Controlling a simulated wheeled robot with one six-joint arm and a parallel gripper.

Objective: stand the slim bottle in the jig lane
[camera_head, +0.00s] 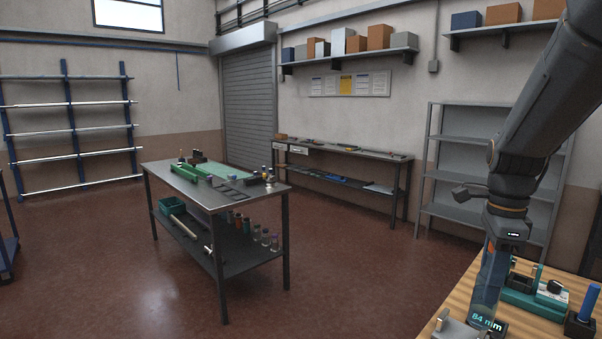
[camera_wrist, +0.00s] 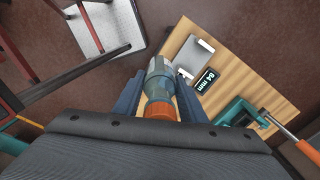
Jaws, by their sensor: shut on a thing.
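My gripper (camera_wrist: 158,98) is shut on the slim bottle (camera_wrist: 158,85), with a dark blue finger on each side of it in the wrist view. The bottle has an orange part nearest the camera and a clear, grey-teal body. In the head view my gripper (camera_head: 487,285) points down at the lower right, over the near edge of a wooden bench (camera_head: 447,292); the bottle is mostly hidden there by the fingers. A teal fixture (camera_head: 535,303) stands on this bench, right of my gripper. I cannot tell whether it holds the jig lane.
A display reading 84 mm (camera_wrist: 207,80) and a metal plate (camera_wrist: 194,57) lie close to the bottle. A blue upright piece in a dark block (camera_head: 588,303) stands at the bench's right. A dark worktable (camera_head: 250,193) with green parts and bottles stands across open floor.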

